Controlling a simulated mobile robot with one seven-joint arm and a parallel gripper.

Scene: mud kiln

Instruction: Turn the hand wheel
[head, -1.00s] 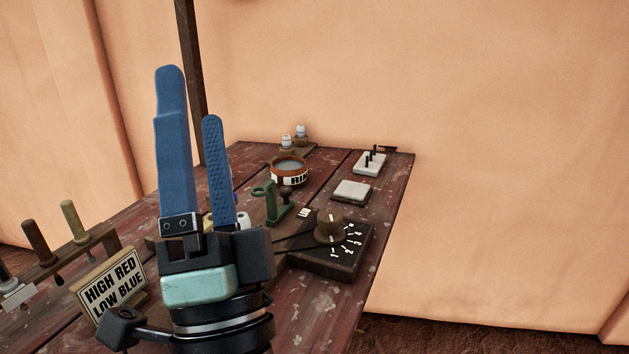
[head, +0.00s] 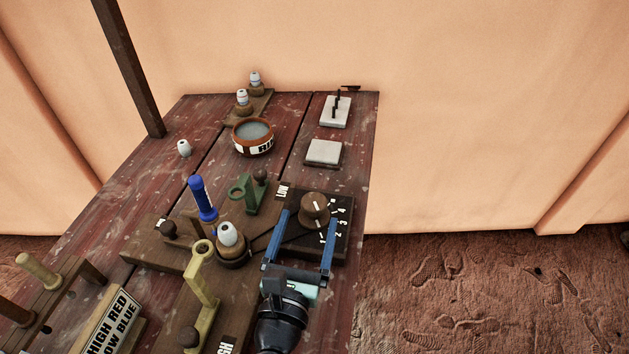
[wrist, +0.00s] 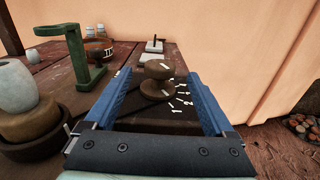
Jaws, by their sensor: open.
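The hand wheel, a brown round knob (head: 315,206) with a white pointer mark, sits on a dark plate (head: 339,243) with white numbers at the table's right side. My gripper (head: 308,215) is open, its blue fingers reaching over the plate with their tips near the left and right sides of the knob. In the wrist view the knob (wrist: 158,70) shows in the gap between the fingertips (wrist: 158,76), above a wider brown disc. No contact is visible; I cannot tell how far the tips reach around it.
A green bracket (head: 242,192), a yellow bracket (head: 204,285) and a white egg-shaped piece (head: 228,234) stand left of my gripper. A blue-handled tool (head: 202,198) is farther left. A water bowl (head: 253,139) and pale pad (head: 324,152) lie beyond. Right of the table is open ground.

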